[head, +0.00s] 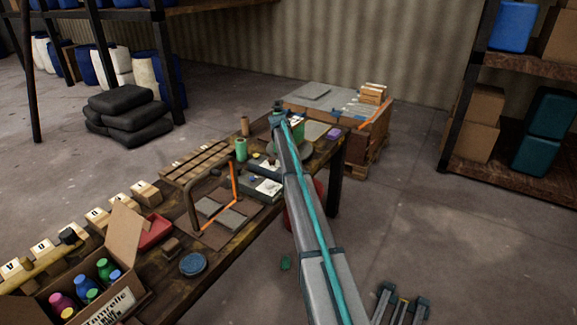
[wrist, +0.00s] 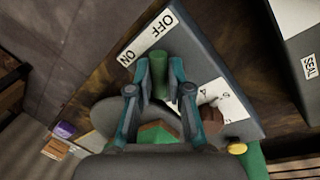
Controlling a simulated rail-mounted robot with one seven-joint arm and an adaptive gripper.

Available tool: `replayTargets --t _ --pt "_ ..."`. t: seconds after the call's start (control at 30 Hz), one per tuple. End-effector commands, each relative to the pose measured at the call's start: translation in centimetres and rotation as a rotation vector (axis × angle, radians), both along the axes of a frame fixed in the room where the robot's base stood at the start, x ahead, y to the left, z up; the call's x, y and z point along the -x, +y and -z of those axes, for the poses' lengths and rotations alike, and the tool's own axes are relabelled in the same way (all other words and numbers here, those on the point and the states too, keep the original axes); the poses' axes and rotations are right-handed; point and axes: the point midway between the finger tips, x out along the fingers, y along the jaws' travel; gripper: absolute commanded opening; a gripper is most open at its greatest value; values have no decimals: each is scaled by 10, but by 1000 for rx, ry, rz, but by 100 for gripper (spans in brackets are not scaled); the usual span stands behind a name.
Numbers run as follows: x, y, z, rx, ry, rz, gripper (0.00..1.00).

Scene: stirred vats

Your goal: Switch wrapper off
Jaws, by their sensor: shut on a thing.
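In the wrist view a dark grey machine face (wrist: 215,50) carries a white label strip (wrist: 150,36) reading OFF and ON, with OFF at the upper right end. A green cylindrical lever (wrist: 158,70) stands beside the strip. My gripper (wrist: 159,86) has its teal fingers on both sides of this lever and is shut on it. Its position between ON and OFF is hard to read.
A grey box marked SEAL (wrist: 303,66) stands to the right in the wrist view. The workbench (head: 160,268) holds an open carton (head: 122,250), a blue dish (head: 193,264), a green cylinder (head: 241,149) and an orange-edged frame (head: 233,183). A loaded pallet (head: 340,115) stands behind.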

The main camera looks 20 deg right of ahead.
Motion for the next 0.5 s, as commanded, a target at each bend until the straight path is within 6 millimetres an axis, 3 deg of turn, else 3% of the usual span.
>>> replayTargets --t 0.5 --pt "0 0 0 0 0 81 0"
